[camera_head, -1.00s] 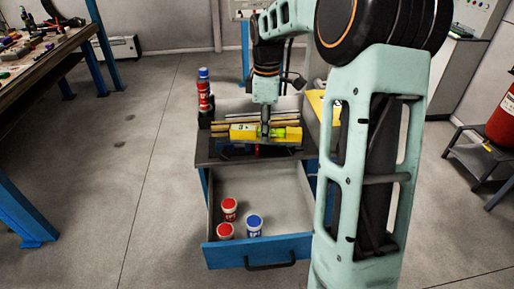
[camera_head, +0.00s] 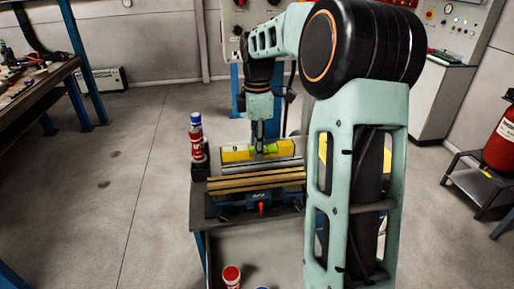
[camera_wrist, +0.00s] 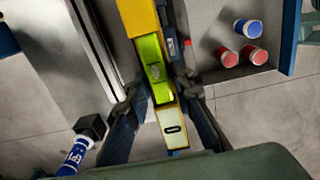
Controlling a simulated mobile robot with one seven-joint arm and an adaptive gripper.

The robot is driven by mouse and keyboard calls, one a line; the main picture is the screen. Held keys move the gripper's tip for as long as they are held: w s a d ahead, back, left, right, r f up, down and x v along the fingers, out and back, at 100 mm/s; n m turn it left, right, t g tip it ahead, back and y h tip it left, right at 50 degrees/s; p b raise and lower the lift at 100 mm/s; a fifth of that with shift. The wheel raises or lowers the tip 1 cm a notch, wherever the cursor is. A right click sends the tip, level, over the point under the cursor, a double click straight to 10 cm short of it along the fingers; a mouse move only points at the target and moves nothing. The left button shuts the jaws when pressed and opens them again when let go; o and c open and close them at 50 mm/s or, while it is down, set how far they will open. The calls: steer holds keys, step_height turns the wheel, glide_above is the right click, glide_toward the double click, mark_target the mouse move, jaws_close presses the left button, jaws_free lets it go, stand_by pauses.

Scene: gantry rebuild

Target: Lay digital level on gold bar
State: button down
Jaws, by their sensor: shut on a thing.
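The digital level (camera_head: 237,156) is a long yellow bar with a green vial section. My gripper (camera_head: 259,150) is shut on it near the green part and holds it roughly level. In the wrist view my gripper (camera_wrist: 157,97) has a finger on each side of the level (camera_wrist: 172,129), whose pale end shows a dark slot. Long gold bars (camera_head: 255,182) lie side by side across a blue clamp (camera_head: 240,201) on the cart, and the level appears behind and above them in the head view. Whether the level touches anything below is hidden. The wrist view does not show the gold bars clearly.
A red extinguisher (camera_head: 500,145) stands at right. The floor at left is clear.

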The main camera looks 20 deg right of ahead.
steer(key=shift+w, duration=0.35)
step_height(320, 180, down, 4)
steer(key=b, duration=0.4)
steer(key=shift+f, duration=0.25)
steer(key=shift+f+b, duration=0.5)
steer(key=shift+f, duration=0.3)
steer(key=shift+f, duration=0.2)
steer(key=c, duration=1.6)
jaws_free()
step_height(320, 180, up, 12)
steer(key=shift+a, duration=0.1)
